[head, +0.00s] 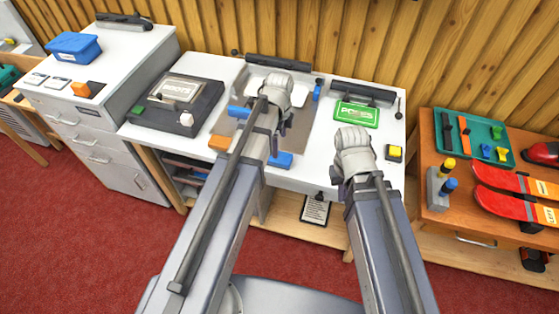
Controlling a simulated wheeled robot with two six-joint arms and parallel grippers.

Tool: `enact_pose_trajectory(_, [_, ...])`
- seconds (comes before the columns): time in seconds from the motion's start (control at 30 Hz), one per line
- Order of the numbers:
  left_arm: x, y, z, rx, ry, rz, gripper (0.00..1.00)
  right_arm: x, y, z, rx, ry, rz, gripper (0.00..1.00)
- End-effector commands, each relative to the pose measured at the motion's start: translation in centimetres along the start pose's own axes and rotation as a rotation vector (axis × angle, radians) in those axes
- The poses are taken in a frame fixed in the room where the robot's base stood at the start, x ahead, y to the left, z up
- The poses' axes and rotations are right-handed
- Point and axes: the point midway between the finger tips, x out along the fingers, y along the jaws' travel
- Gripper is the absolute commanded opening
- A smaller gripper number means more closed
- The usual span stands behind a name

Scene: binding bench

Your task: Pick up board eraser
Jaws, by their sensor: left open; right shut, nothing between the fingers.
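I cannot tell for certain which thing is the board eraser. An orange-brown block (218,142) lies at the front of the white bench, left of my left arm. A blue block (280,160) lies at the bench's front, partly behind my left arm. My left gripper (281,92) is over the grey mat in the bench's middle, open; its fingertips are mostly hidden by the wrist. My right gripper (353,150) is over the bench's right part, shut and empty, its fingers also mostly hidden. Neither gripper holds anything.
A dark case (178,102) stands on the bench's left and a green box (357,114) on its right. A yellow button (395,152) is at the front right. A white cabinet (105,70) holds a blue bin (73,46). A wooden table at right holds a teal tray (470,128) and red skis.

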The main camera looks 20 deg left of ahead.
Motion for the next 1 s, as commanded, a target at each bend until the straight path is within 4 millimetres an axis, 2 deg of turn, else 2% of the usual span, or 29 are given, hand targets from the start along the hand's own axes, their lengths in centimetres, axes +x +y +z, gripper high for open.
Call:
enact_pose_trajectory(0.03, [1.0,0.0,0.0,0.000,0.000,0.000,1.00,0.9,-0.1,-0.1,0.000,0.000,0.000,0.00])
enact_pose_trajectory(0.1, [1.6,0.0,0.0,-0.001,0.000,0.000,1.00,1.6,-0.2,-0.1,0.000,0.000,0.000,0.00])
enact_pose_trajectory(0.47, [2.5,0.1,0.1,-0.001,0.000,0.000,1.00,2.5,-0.2,-0.1,0.000,0.000,0.000,0.00])
enact_pose_trajectory(0.8, [6.5,0.3,0.4,-0.001,0.000,0.000,1.00,6.4,-0.6,-0.4,0.000,0.000,0.000,0.00])
enact_pose_trajectory(1.0, [7.2,0.3,0.4,-0.001,0.000,-0.001,1.00,7.2,-0.7,-0.4,0.000,0.000,0.000,0.00])
